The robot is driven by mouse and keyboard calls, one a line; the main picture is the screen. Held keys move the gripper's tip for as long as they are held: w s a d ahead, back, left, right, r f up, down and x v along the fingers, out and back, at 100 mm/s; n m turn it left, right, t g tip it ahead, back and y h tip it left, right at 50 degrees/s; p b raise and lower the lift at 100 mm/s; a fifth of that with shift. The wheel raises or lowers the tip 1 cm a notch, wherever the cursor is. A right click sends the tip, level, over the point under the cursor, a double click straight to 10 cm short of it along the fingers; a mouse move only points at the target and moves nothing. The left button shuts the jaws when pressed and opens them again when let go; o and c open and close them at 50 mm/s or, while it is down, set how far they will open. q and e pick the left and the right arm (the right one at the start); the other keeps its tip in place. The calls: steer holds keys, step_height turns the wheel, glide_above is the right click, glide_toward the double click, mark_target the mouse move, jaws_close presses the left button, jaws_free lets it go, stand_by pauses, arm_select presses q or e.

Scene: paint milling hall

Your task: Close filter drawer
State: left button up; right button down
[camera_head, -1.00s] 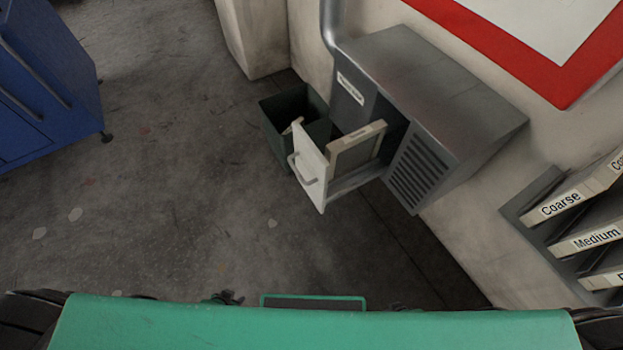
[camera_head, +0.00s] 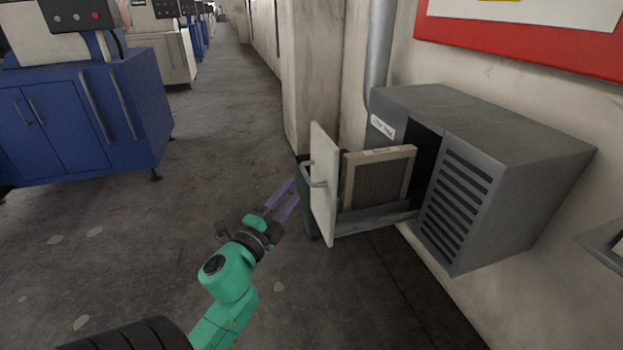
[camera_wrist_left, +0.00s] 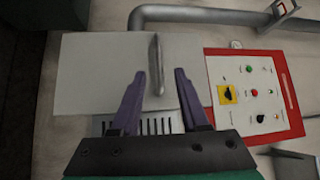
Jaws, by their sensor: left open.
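The filter drawer (camera_head: 323,186) is pulled out of the grey wall-mounted filter unit (camera_head: 500,150). Its white front panel carries a bar handle (camera_head: 312,176) on the outer face. A framed filter (camera_head: 378,178) stands upright in the drawer. My left gripper (camera_head: 281,199) is open and empty, a little left of the drawer front and apart from it. In the left wrist view the drawer front (camera_wrist_left: 100,75) and its handle (camera_wrist_left: 156,66) show ahead, the handle appearing between the two fingers (camera_wrist_left: 158,100). My right gripper is not in view.
A dark green bin (camera_head: 306,215) stands on the floor behind the drawer front. Blue cabinets (camera_head: 85,115) line the left side. A control panel (camera_wrist_left: 255,92) with buttons shows on the wrist view's right. The floor between is clear.

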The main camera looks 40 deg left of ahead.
mark_target(306, 173)
arm_select(q)
steer(key=x, duration=0.8)
steer(key=shift+w+f, duration=0.1)
steer(key=shift+w, duration=0.05)
jaws_close()
steer(key=shift+f, duration=0.1)
stand_by(0.8)
